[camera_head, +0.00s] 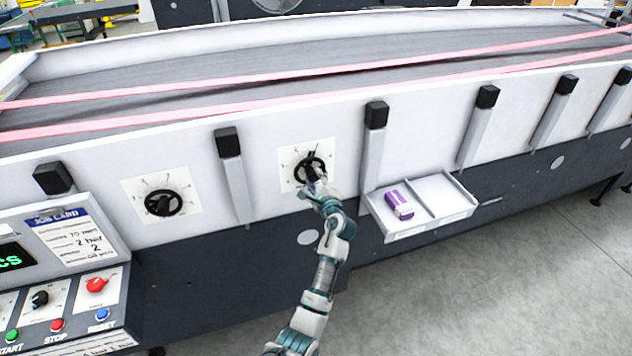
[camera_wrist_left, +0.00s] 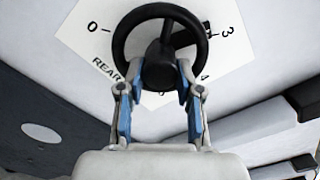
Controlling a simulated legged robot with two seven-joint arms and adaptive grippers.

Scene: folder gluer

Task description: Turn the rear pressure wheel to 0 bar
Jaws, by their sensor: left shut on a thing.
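The rear pressure wheel (camera_head: 309,168) is a black handwheel on a white dial plate (camera_head: 288,155) on the machine's side panel. In the left wrist view the wheel (camera_wrist_left: 119,38) shows close up, with "REAR" and the figures 0, 3 and 4 on its plate (camera_wrist_left: 80,40). A black tab on the wheel's upper right side lies near the 3. My left gripper (camera_wrist_left: 160,85) is shut on the lower part of the wheel, its blue-padded fingers on both sides; it also shows in the head view (camera_head: 313,180). The exact contact is partly hidden. My right gripper is not in view.
A second black wheel (camera_head: 164,203) is on the panel to the left. A tray (camera_head: 440,195) with a purple object (camera_head: 399,205) stands out at the right. A job card (camera_head: 72,238) reads "2 bar". A control panel (camera_head: 70,300) is at lower left.

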